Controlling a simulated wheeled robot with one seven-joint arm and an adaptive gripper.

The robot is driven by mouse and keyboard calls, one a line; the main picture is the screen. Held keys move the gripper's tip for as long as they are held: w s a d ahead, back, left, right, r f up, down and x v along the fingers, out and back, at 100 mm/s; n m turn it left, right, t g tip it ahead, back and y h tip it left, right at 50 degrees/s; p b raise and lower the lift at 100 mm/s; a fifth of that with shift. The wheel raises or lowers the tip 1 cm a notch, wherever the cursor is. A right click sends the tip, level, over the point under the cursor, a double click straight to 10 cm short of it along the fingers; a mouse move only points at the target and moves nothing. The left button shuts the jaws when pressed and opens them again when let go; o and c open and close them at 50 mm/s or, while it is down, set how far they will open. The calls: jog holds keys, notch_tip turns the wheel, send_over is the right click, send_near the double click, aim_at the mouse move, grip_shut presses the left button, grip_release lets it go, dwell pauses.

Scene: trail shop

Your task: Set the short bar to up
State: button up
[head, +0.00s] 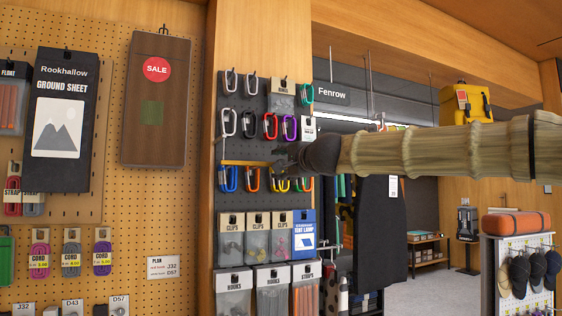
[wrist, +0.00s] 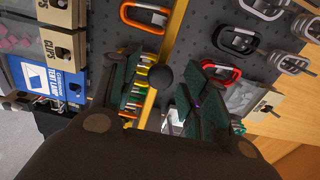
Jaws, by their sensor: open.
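A thin yellow bar (head: 243,163) lies about level across the dark hook panel in the head view, between two rows of carabiners. It appears to be the short bar. Its right end is hidden by my gripper (head: 284,160). My gripper (wrist: 152,90) is open, with one dark green finger on each side of the knob. I cannot tell whether either finger touches it.
Coloured carabiners (head: 252,179) hang just below the bar, and more (head: 249,124) hang above it. Bagged clips (head: 257,241) and a blue tent lamp pack (head: 304,241) hang lower. A wooden post (head: 254,35) rises above the panel. Dark clothing (head: 381,230) hangs to the right.

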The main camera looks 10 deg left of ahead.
jog(key=shift+w+a, duration=0.4)
jog(key=shift+w, duration=0.1)
jog(key=shift+c, duration=0.3)
